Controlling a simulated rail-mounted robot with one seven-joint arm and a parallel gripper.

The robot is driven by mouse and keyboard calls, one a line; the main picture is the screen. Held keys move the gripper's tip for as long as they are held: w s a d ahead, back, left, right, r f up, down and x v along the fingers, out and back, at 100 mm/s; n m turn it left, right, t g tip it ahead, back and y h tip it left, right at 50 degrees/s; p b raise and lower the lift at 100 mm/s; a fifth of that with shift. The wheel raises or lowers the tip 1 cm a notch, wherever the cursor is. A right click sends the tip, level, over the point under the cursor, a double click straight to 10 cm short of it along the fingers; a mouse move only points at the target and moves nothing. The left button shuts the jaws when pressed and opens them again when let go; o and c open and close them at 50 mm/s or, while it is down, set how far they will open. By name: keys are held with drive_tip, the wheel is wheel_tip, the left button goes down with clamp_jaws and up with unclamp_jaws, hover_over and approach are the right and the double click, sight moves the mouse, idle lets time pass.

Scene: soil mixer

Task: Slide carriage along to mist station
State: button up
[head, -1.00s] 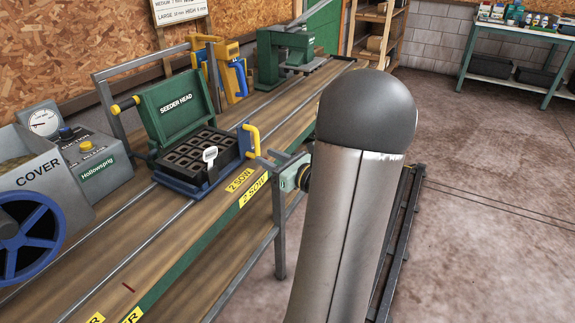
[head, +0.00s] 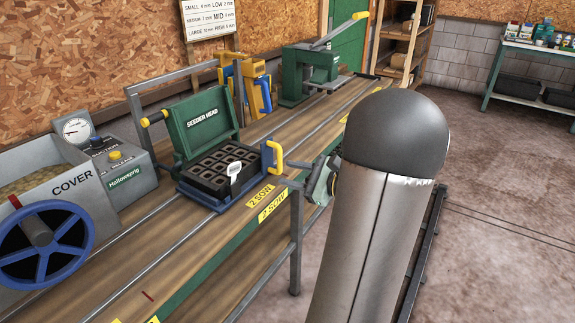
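The carriage is a blue frame (head: 205,198) on the bench rails beside the yellow "2 SOW" labels. It holds a black cell tray (head: 212,182) with a white tag (head: 234,170). A yellow handle (head: 275,157) stands at its right end. The green seeder head (head: 202,122) is tipped up behind it. My gripper (head: 320,186) is low beyond the bench's front edge, to the right of the carriage and apart from the yellow handle. My arm partly hides it, and its fingers cannot be made out. No label reading mist is legible.
A grey "COVER" hopper (head: 72,184) with a blue wheel (head: 45,243) and a gauge box (head: 120,172) stand left of the carriage. A green lever press (head: 310,72) stands at the far bench end. The rails left of the carriage look clear. A bench leg (head: 296,235) stands near my gripper.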

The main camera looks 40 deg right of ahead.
drive_tip(key=w+r+n+g+y+p, duration=0.25)
drive_tip(key=r+n+g, duration=0.25)
drive_tip(key=n, duration=0.8)
drive_tip(key=n+g+h+p, duration=0.4)
drive_tip(key=n+g+h, duration=0.25)
drive_tip(key=n, duration=1.15)
approach(277, 170)
drive_tip(key=shift+y, duration=0.3)
drive_tip(key=x, duration=0.3)
drive_tip(key=w+x, duration=0.1)
drive_tip(key=x, duration=0.3)
drive_tip(key=shift+w+d+r, duration=0.15)
drive_tip(key=shift+w+r, duration=0.05)
drive_tip(key=shift+w, duration=0.05)
clamp_jaws()
